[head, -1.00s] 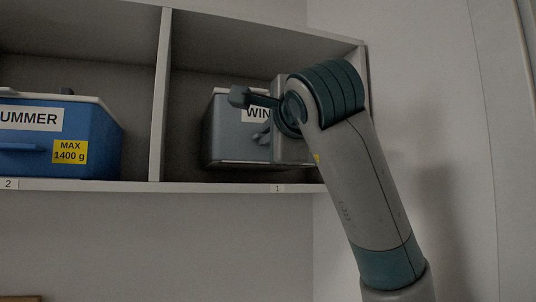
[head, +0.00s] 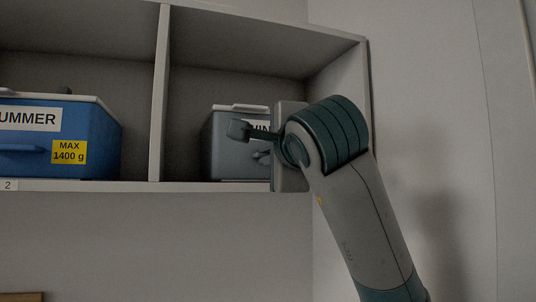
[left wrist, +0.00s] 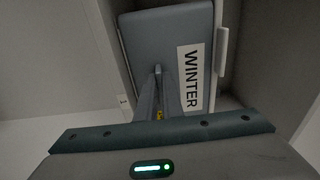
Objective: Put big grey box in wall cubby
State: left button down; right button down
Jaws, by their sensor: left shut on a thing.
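The big grey box (head: 222,145) with a white lid and a WINTER label stands inside the right-hand wall cubby (head: 215,88) in the head view. My arm hides its right part. Its lower edge is level with the shelf's front board. In the left wrist view, the grey box (left wrist: 150,35) and its label fill the upper middle. My left gripper (left wrist: 158,75) is shut at the box's front, on its handle as far as I can see. In the head view, the left gripper (head: 264,156) is mostly hidden behind my wrist. My right gripper is not in view.
A blue box (head: 85,140) labelled SUMMER, with a yellow MAX 1400 g tag, stands in the left cubby. An upright divider (head: 160,95) separates the two cubbies. The shelf's right side panel (head: 352,75) is close to my wrist. Free room shows left of the grey box.

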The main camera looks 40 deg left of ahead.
pick_arm(q)
jog(key=shift+f, duration=0.1)
jog(key=c, duration=1.9)
grip_release()
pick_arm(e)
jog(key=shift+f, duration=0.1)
pick_arm(q)
jog(key=shift+d, duration=0.1)
